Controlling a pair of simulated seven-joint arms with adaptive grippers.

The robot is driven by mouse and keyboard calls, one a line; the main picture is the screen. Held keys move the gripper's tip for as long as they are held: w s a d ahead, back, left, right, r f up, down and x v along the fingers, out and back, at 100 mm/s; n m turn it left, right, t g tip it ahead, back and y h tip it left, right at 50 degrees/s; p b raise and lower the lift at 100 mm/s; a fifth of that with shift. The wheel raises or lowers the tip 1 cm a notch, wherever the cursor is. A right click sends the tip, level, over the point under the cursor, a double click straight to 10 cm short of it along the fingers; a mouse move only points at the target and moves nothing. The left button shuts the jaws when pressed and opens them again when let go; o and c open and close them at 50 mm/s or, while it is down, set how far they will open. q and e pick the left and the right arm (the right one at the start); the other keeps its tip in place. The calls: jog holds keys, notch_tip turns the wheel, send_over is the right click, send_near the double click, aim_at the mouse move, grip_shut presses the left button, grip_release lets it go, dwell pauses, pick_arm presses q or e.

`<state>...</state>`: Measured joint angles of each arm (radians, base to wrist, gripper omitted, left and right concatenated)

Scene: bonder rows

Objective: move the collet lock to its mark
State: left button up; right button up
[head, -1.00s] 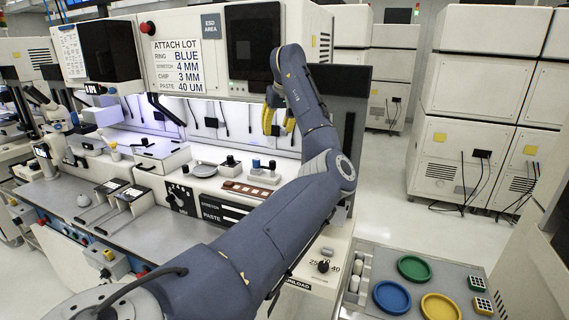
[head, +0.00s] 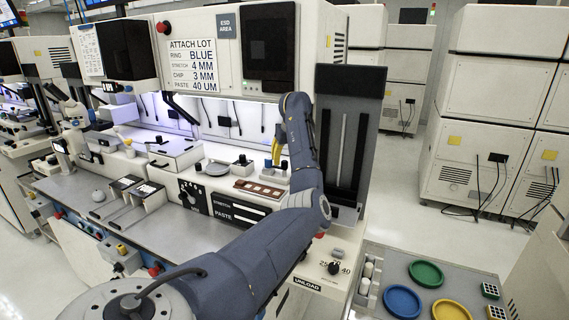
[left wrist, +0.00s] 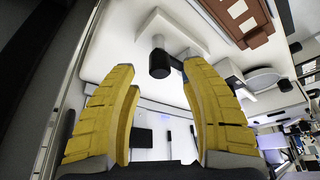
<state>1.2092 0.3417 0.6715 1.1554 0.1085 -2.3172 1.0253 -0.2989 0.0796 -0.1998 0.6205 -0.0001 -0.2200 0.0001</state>
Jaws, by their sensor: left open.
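My left gripper (head: 277,150) has yellow fingers, spread open and empty, pointing down over the bonder's worktop. In the left wrist view the open fingers (left wrist: 160,95) stand either side of a black knob (left wrist: 159,62) with a short dark arm. I take this knob for the collet lock, though no label confirms it. It sits by a white raised plate (left wrist: 183,36) and looks clear of both fingers. In the head view, short posts (head: 268,166) stand just below the gripper, partly hidden by it. I cannot make out the mark. My right gripper is not in view.
A brown strip with square pockets (head: 260,188) lies in front of the posts. A grey round dish (head: 216,169) is to the left. A tall dark panel (head: 349,135) stands close right of my arm. Coloured dishes (head: 402,301) lie on the right-hand bench.

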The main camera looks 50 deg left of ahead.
pick_arm(q)
jog(key=shift+x, duration=1.3)
jog(key=shift+c, duration=0.5)
grip_shut()
